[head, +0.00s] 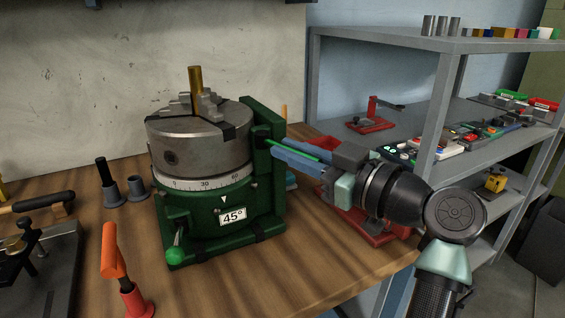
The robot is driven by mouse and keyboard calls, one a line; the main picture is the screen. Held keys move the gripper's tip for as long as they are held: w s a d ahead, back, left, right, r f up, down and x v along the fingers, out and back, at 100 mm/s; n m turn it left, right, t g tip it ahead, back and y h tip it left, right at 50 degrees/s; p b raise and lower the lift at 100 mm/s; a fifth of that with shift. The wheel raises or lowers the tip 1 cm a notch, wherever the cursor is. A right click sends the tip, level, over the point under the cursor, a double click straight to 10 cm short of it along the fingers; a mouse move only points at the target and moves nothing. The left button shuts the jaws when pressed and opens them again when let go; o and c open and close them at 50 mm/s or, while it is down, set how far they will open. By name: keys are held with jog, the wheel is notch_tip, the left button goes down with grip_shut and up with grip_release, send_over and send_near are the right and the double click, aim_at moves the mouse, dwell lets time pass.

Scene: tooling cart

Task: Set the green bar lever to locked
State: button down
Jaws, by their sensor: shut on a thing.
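A rotary table with a dark green base (230,205) stands on the wooden bench, with a grey three-jaw chuck (200,140) on top. The green bar lever (296,150) is a thin bright green bar at the right of the dark green upright bracket (265,172). My gripper (292,158) reaches in from the right, with its blue-grey fingers shut on the bar. The fingers hide part of the bar and its pivot. No lock marking can be read.
A lever with a green ball knob (174,256) is at the base's lower left. An orange-handled tool (112,250) stands in front left. A red fixture (372,226) lies under my arm. A grey shelf rack (440,110) stands behind at right.

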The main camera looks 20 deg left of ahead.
dwell(0.5)
jog(key=c, duration=0.9)
grip_release()
jog(key=shift+w, duration=0.1)
jog(key=v, duration=1.3)
jog(key=shift+w+d, duration=0.1)
